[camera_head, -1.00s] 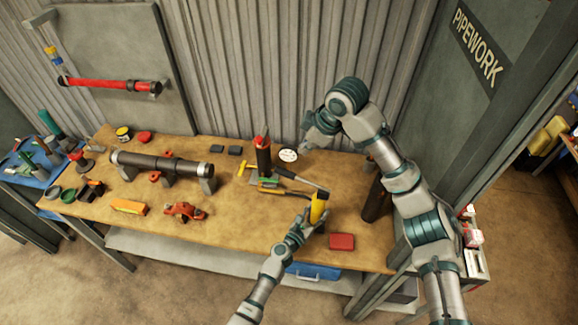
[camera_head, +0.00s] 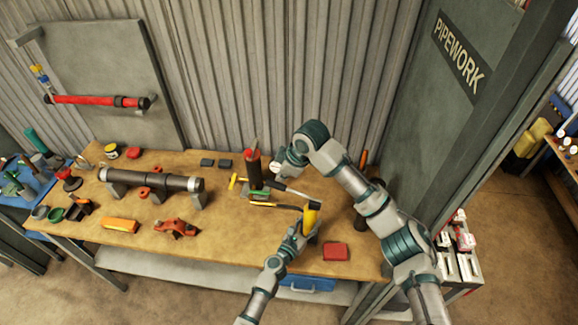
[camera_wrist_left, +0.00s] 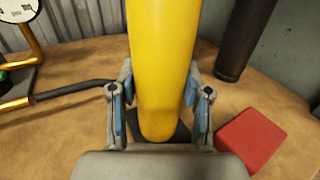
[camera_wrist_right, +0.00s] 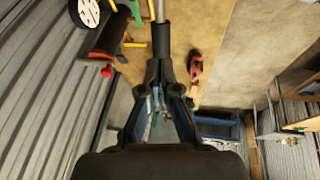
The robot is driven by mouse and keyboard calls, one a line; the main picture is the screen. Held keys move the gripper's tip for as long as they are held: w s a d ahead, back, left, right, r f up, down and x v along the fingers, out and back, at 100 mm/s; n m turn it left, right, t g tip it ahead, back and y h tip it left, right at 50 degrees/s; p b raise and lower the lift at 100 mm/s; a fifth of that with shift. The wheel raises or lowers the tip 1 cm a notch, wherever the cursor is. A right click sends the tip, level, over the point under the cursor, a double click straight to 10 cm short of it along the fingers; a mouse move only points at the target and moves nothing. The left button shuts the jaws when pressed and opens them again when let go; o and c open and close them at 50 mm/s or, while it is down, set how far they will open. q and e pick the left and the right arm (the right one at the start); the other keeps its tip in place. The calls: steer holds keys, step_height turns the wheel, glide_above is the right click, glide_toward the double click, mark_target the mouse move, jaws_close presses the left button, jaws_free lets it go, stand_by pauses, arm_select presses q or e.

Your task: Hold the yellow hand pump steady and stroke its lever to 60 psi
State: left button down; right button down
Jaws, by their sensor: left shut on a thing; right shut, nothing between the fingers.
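The yellow hand pump (camera_head: 311,217) stands at the front right of the workbench. My left gripper (camera_head: 305,229) is shut on it; in the left wrist view the fingers flank the yellow body (camera_wrist_left: 160,60). A dark lever (camera_head: 297,193) reaches from the pump's top toward the back left. My right gripper (camera_head: 277,171) is shut and empty by the lever's far end, partly covering a white dial (camera_head: 274,166). The dial's reading is too small to tell.
A red box (camera_head: 335,252) lies right of the pump. A dark upright cylinder with a red top (camera_head: 253,168) stands behind the lever. A dark pipe on supports (camera_head: 150,181), an orange block (camera_head: 120,225) and a red tool (camera_head: 176,228) are on the left. The bench front centre is clear.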

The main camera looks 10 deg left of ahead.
steer(key=shift+x, duration=1.65)
steer(key=a+f, duration=0.3)
steer(key=f, duration=0.3)
steer(key=shift+a+f, duration=0.25)
steer(key=shift+a, duration=0.05)
step_height(320, 180, up, 14)
glide_above(276, 183)
steer(key=s+a, duration=0.3)
steer(key=shift+a+r, duration=0.1)
steer(key=shift+r, duration=0.1)
